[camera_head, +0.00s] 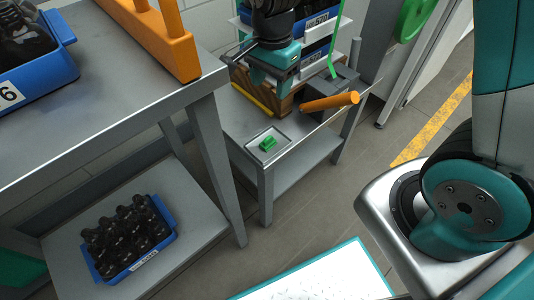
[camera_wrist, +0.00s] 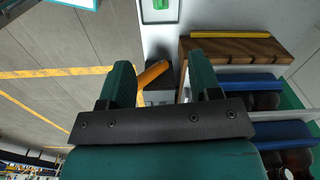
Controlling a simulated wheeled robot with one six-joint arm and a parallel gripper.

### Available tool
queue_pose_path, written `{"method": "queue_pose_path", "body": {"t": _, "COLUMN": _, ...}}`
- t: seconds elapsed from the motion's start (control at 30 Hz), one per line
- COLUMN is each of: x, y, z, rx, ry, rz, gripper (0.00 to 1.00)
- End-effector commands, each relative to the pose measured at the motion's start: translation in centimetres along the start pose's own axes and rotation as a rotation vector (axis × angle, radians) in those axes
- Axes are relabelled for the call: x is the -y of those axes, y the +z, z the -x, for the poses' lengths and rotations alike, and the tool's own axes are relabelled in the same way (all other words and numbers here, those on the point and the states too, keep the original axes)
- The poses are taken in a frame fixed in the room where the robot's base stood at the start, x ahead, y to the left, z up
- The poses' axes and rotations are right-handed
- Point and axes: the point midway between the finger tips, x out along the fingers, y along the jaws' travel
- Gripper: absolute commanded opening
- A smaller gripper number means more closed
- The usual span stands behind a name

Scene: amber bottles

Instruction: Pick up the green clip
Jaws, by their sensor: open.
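The green clip (camera_head: 268,144) is a small block lying on a light, dark-rimmed tray (camera_head: 257,136) near the front corner of the low grey table. In the wrist view the clip (camera_wrist: 160,4) shows at the very top edge, partly cut off. My gripper (camera_head: 274,82), teal and black, is above the back part of that table, behind the clip and apart from it. In the wrist view my gripper (camera_wrist: 159,64) has its two dark green fingers spread wide, with nothing held between them.
An orange cylinder (camera_head: 330,102) sticks out over the low table (camera_head: 235,121), right of the tray. A wooden box (camera_wrist: 238,49) with a yellow bar (camera_wrist: 230,35) and blue bins (camera_wrist: 250,82) stand close to my gripper. A taller grey table (camera_head: 110,110) stands left.

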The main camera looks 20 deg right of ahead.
Motion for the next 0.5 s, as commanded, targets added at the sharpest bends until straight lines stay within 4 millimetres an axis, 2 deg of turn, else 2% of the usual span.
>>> {"method": "queue_pose_path", "body": {"t": 0.1, "x": 0.5, "y": 0.1, "z": -1.3, "rx": -0.005, "ry": 0.014, "rz": -0.071, "gripper": 0.57}}
{"method": "queue_pose_path", "body": {"t": 0.27, "x": 0.5, "y": 0.2, "z": -3.9, "rx": -0.006, "ry": 0.021, "rz": -0.090, "gripper": 0.57}}
{"method": "queue_pose_path", "body": {"t": 0.5, "x": 0.4, "y": 0.3, "z": -9.5, "rx": -0.006, "ry": 0.021, "rz": -0.086, "gripper": 0.57}}
